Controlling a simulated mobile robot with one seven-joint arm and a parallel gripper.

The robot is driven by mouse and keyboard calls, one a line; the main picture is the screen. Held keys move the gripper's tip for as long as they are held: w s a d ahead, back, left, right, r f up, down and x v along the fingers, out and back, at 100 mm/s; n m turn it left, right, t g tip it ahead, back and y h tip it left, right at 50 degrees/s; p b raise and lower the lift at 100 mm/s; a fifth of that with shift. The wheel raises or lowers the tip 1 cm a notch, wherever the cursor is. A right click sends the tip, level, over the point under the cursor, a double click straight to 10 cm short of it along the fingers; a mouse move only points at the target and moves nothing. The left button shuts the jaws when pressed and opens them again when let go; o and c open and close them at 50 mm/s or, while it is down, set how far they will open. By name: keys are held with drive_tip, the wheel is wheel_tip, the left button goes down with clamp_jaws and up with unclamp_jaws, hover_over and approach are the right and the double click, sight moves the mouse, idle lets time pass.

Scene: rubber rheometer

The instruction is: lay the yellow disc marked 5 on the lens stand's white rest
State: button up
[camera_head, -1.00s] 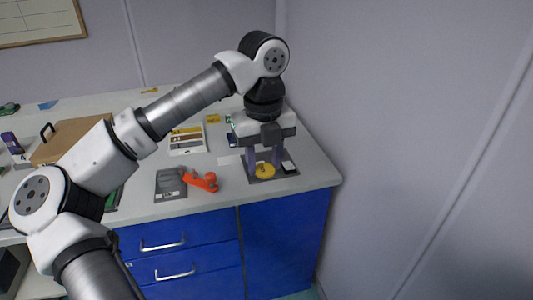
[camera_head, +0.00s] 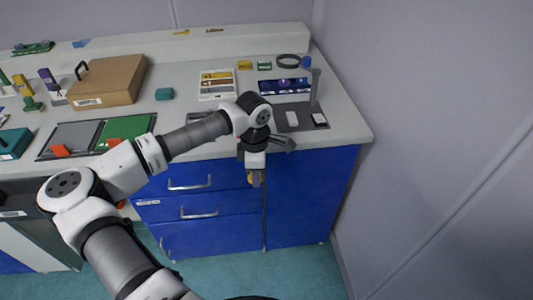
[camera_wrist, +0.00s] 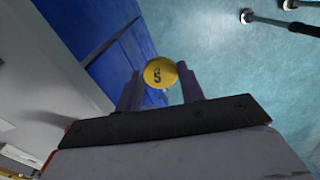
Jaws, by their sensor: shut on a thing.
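My gripper (camera_head: 255,180) is shut on the yellow disc marked 5, in front of the blue drawers and off the counter's front edge. In the wrist view the disc (camera_wrist: 160,72) sits between the two fingertips with its "5" facing the camera. The lens stand (camera_head: 314,88) stands at the counter's right end, with a post, a blue knob and a dark ring. Its dark grey base plate (camera_head: 306,127) carries a white rectangle (camera_head: 292,119) and a small white-topped block (camera_head: 320,120); I cannot tell which is the rest. Both are bare, behind and right of my gripper.
A dark blue panel (camera_head: 284,87) lies beside the post. The wall closes off the right. Wrist view shows floor and blue drawers beyond the disc.

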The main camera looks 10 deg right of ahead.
drive_tip(key=w+a+f+m, duration=0.1)
drive_tip(key=a+f+m, duration=0.1)
drive_tip(key=f+m, duration=0.4)
drive_tip(key=w+a+f+m, duration=0.2)
drive_tip(key=f+m, duration=0.5)
drive_tip(key=f, duration=0.2)
drive_tip(key=shift+a+f, duration=0.15)
drive_tip(key=shift+a, duration=0.25)
drive_tip(key=shift+a, duration=0.1)
